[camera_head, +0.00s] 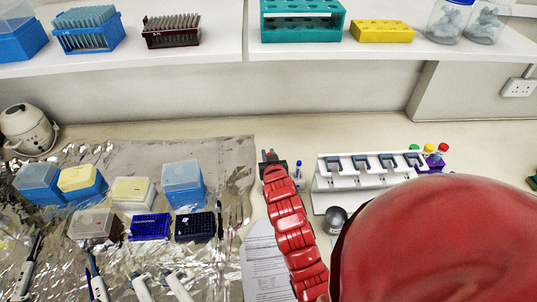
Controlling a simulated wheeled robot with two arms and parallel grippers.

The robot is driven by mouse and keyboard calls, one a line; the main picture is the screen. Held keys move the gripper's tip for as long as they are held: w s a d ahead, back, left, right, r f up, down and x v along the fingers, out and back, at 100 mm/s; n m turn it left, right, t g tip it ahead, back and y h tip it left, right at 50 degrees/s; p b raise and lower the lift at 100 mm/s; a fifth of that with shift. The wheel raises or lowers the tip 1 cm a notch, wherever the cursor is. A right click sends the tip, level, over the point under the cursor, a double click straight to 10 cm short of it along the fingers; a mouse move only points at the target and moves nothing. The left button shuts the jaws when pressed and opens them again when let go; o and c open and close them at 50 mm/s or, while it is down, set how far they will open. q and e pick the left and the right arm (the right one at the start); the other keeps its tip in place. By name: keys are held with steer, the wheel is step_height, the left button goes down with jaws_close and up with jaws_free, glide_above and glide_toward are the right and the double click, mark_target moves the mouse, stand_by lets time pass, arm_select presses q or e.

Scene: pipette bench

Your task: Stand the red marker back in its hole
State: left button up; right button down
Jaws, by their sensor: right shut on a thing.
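My right gripper (270,159) is small and dark at the end of my red arm, left of the white pipette stand. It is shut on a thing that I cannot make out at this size. A red-topped item (443,147), which may be the red marker, shows at a small purple holder (435,161) on the right. Green and yellow tops (429,148) stand beside it. My gripper is well apart from this holder. The holder's holes and lower part are mostly hidden. My left gripper is not in view.
The white stand (325,180) lies between gripper and holder, with a small blue-and-white item (299,170) beside it. My red arm part covers the lower right. Tip boxes (183,182) and pipettes lie on foil at left. A shelf (215,40) runs behind.

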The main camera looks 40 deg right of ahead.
steer(key=shift+f+b, duration=0.8)
steer(key=shift+f, duration=0.4)
steer(key=c, duration=0.7)
jaws_free()
steer(key=shift+c, duration=0.2)
steer(key=shift+s, duration=0.1)
steer(key=shift+s+a+r, duration=0.1)
steer(key=shift+s+a, duration=0.1)
steer(key=shift+s, duration=0.05)
steer(key=p+v, duration=1)
steer(key=v, duration=0.6)
steer(key=shift+s+a+r, duration=0.15)
steer(key=shift+s+a, duration=0.05)
steer(key=shift+s, duration=0.05)
